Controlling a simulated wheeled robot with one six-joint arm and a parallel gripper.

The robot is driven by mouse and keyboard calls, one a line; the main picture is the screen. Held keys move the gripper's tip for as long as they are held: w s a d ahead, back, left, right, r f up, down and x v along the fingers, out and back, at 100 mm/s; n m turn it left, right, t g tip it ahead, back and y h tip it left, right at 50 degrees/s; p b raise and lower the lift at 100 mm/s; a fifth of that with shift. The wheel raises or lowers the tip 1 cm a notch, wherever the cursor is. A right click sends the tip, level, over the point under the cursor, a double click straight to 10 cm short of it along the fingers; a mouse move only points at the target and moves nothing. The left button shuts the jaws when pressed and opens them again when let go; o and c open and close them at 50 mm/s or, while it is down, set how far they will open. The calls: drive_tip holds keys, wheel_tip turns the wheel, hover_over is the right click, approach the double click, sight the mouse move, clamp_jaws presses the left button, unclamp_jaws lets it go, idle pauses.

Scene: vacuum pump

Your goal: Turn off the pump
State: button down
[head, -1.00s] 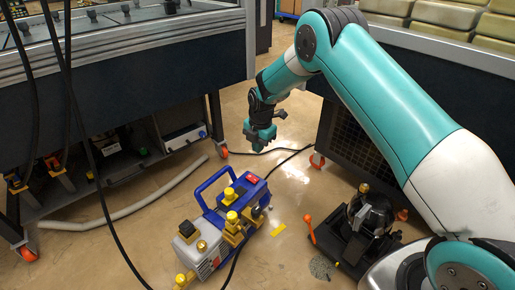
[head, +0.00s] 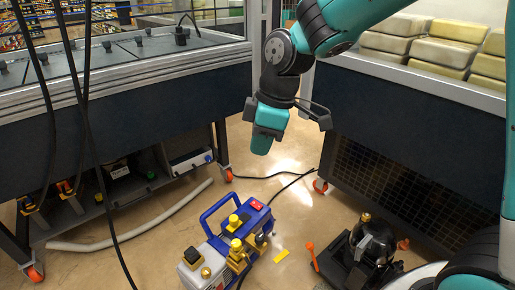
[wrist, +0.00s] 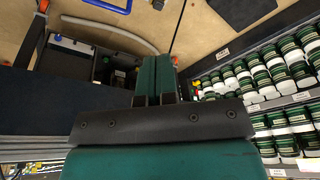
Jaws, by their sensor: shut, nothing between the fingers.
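The pump (head: 222,248) stands on the floor at the lower middle of the head view. It has a blue body and handle, a grey motor end and several yellow caps. A red switch (head: 257,205) sits on top of its blue box; whether it is on or off is too small to tell. A bit of the blue handle (wrist: 112,4) shows at the top edge of the wrist view. My gripper (head: 261,146) hangs above and behind the pump, pointing down, apart from it. Its teal fingers (wrist: 157,75) are shut and empty.
A dark workbench (head: 120,90) stands at left, and another with a mesh side (head: 380,190) at right. A grey hose (head: 140,228) and black cables lie nearby.

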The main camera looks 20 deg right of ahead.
drive_tip(key=s+r+m+p, duration=0.1)
drive_tip(key=s+r+m, duration=0.2)
drive_tip(key=s, duration=0.7)
drive_tip(key=s+r+m+y+p, duration=0.1)
drive_tip(key=s+r+m, duration=0.3)
drive_tip(key=s, duration=0.5)
drive_tip(key=shift+s+a+g, duration=0.3)
drive_tip(key=shift+s+a, duration=0.05)
drive_tip(key=shift+a, duration=0.1)
